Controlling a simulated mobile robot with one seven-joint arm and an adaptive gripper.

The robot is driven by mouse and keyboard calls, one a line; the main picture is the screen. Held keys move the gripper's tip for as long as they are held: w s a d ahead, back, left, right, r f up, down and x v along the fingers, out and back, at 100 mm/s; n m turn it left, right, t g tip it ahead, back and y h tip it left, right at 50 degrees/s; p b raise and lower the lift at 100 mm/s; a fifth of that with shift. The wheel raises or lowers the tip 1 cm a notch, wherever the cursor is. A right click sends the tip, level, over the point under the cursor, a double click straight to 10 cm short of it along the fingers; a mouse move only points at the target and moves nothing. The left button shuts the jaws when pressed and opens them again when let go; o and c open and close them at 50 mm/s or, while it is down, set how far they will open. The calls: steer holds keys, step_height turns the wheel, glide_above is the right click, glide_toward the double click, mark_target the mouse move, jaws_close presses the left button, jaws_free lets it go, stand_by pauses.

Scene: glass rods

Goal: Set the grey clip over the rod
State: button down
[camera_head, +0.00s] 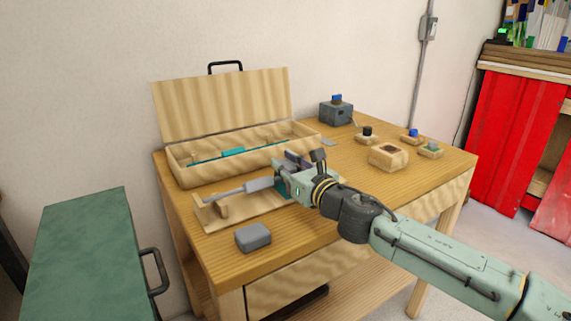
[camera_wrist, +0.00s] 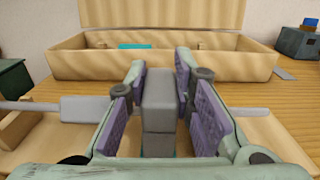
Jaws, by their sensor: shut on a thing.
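My gripper (camera_head: 296,166) is over the right part of a wooden stand (camera_head: 240,214) on the table. In the wrist view its purple pads (camera_wrist: 160,101) are on either side of a grey block, which I take for the grey clip (camera_wrist: 158,88), and hold it upright. A light grey rod-like piece (camera_head: 258,184), thicker at its right end, lies along the stand; it also shows at the left of the wrist view (camera_wrist: 92,108). A little teal shows below the clip. My gripper hides the clip's underside and whether it touches the rod.
An open wooden case (camera_head: 185,179) with a teal piece (camera_head: 232,153) inside stands behind the stand. A grey rounded block (camera_head: 253,237) sits at the front edge. Several small wooden blocks with coloured tops and a grey device (camera_head: 336,112) are at the right and back.

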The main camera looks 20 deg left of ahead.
steer(key=shift+f, duration=0.15)
steer(key=c, duration=1.7)
jaws_free()
steer(key=shift+o, duration=0.2)
steer(key=shift+b+v, duration=0.45)
steer(key=shift+v, duration=5.05)
